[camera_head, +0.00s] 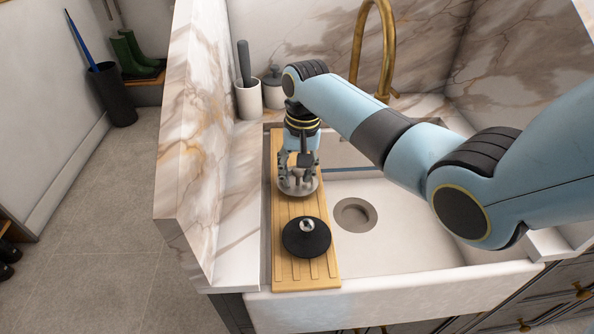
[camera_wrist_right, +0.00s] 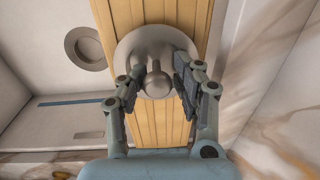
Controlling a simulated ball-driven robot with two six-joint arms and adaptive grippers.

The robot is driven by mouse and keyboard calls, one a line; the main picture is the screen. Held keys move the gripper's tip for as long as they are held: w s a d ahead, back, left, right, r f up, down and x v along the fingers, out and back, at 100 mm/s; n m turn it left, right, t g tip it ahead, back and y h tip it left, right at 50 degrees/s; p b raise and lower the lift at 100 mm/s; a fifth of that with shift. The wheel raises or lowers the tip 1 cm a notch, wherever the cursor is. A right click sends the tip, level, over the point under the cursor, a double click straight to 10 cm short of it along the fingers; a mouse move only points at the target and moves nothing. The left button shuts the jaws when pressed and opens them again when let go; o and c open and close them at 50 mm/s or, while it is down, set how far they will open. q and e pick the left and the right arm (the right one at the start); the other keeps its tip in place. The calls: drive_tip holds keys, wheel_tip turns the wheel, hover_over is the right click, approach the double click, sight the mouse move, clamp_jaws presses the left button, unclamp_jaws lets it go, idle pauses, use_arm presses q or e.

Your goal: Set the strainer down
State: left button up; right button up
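The strainer (camera_head: 298,190) is a round grey metal disc under my right gripper (camera_head: 297,170), on the wooden board (camera_head: 283,270). It looks flat and seems to rest on the board. In the right wrist view, the strainer (camera_wrist_right: 133,48) shows its upright knob between the two fingers of my right gripper (camera_wrist_right: 160,75). The fingers stand apart, with gaps visible beside the knob, so the gripper looks open around it. In the head view the fingers hide part of the strainer. My left gripper is in neither view.
A black disc with a metal knob (camera_head: 306,238) lies nearer on the board. The white sink (camera_head: 400,270) with its round drain (camera_head: 355,214) is to the right. A brass tap (camera_head: 387,45), a white cup (camera_head: 248,100) and a grey jar (camera_head: 273,92) stand behind.

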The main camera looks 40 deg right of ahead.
drive_tip(key=shift+o, duration=0.8)
drive_tip(key=shift+r, duration=0.35)
wheel_tip(320, 180, up, 12)
drive_tip(key=p, duration=0.1)
drive_tip(key=shift+s+d+f, duration=0.15)
drive_tip(key=shift+s+d, duration=0.1)
drive_tip(key=shift+d, duration=0.15)
drive_tip(key=shift+f, duration=0.1)
